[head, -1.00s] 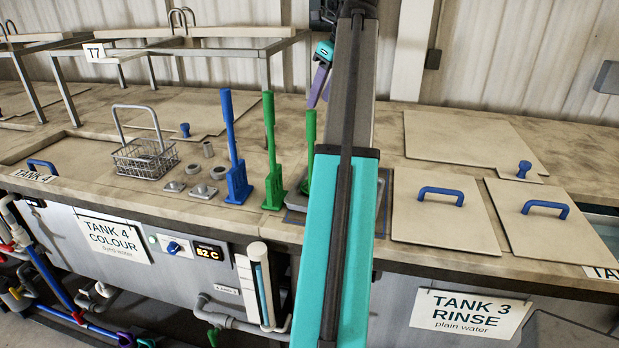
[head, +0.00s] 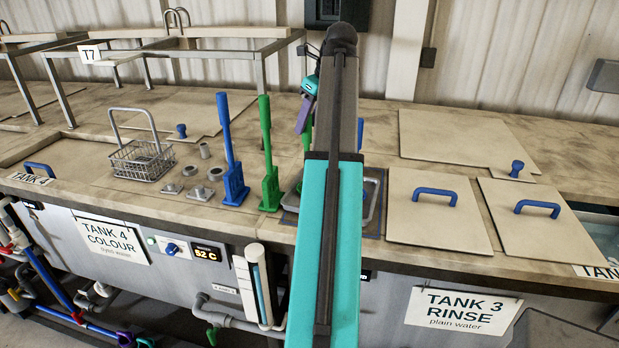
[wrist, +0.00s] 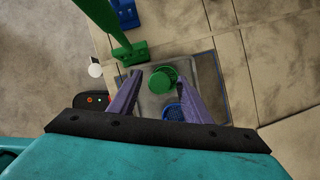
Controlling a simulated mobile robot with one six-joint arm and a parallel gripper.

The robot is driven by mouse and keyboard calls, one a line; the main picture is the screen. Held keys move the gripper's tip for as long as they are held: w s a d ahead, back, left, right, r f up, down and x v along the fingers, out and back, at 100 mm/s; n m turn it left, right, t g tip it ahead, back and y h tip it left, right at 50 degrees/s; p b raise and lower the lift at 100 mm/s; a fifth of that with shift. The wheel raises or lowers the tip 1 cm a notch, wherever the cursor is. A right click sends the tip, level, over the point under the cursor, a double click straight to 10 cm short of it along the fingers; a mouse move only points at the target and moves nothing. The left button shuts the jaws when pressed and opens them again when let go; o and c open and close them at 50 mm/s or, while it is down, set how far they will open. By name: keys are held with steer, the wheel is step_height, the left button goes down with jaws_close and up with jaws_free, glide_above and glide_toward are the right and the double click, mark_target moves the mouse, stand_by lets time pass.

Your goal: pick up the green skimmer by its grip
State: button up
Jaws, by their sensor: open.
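My gripper (head: 303,116) is pointed down, open and empty, with purple fingers. In the wrist view, a round-topped green piece (wrist: 160,82) shows between the open fingers (wrist: 160,76), apparently below them; I take it for the green skimmer.
A tall blue tool (head: 230,150) stands left of the green one. A metal tray (head: 370,200) lies under my arm, and a blue perforated round piece (wrist: 172,112) shows near the right finger. A wire basket (head: 142,161) stands farther left. Flat lids (head: 437,215) lie to the right.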

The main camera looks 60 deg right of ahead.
steer(key=shift+w+f, duration=0.15)
steer(key=shift+f, duration=0.2)
steer(key=shift+f, duration=0.1)
steer(key=shift+p+x, duration=1.1)
steer(key=shift+x, duration=0.05)
steer(key=shift+p+x, duration=0.5)
steer(key=shift+x, duration=0.9)
steer(key=shift+a, duration=0.1)
jaws_close()
